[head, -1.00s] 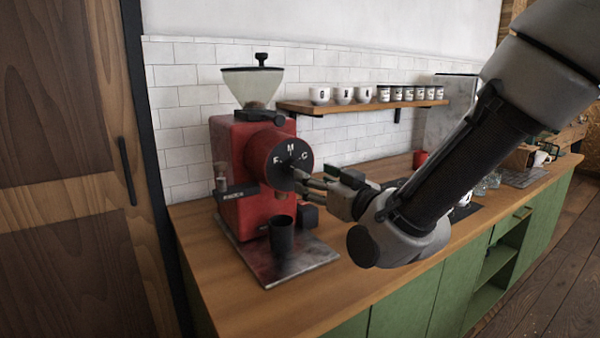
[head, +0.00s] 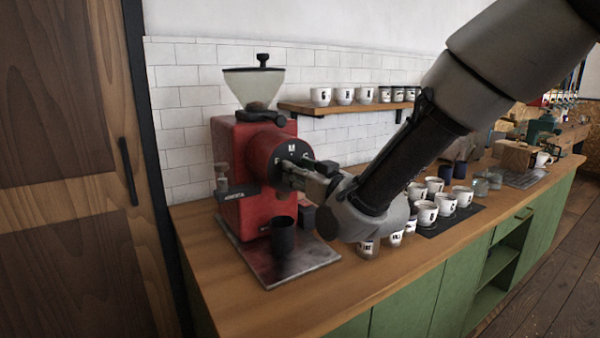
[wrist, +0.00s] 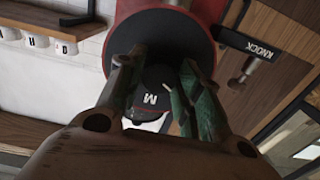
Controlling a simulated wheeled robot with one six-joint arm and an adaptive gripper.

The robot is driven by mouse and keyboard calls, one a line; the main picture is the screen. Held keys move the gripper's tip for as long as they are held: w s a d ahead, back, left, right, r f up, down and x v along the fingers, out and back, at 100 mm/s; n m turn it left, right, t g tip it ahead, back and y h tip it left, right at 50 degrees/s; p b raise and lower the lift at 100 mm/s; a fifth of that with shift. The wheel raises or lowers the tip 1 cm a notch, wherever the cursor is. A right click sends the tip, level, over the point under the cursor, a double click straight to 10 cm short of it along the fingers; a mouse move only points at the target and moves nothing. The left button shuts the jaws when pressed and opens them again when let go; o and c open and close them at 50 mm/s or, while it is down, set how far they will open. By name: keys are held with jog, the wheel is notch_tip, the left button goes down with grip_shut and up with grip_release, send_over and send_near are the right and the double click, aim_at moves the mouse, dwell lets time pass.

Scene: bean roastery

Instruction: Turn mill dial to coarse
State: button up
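The red mill (head: 235,150) stands on the counter at left, with a round black dial (head: 292,148) on its front. In the head view the dial's M and C marks show, and my gripper (head: 297,178) covers its lower part. In the wrist view the black dial face (wrist: 160,35) lies ahead, with the letter M between my fingers. My gripper (wrist: 157,66) is open, its two fingers apart at the dial. I cannot tell whether either finger touches the dial's knob, which is mostly hidden.
A dark cup (head: 283,236) stands on the mill's tray (head: 275,268), below my gripper. Several white cups (head: 428,212) stand on the counter behind my arm. A shelf (head: 330,107) with cups hangs on the wall.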

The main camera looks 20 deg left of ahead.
jog(key=shift+c, duration=0.9)
jog(key=shift+m, duration=0.3)
jog(key=shift+s+m, duration=0.1)
jog(key=shift+m, duration=11.6)
jog(key=o, duration=1)
jog(key=shift+r, duration=0.1)
jog(key=shift+o, duration=0.2)
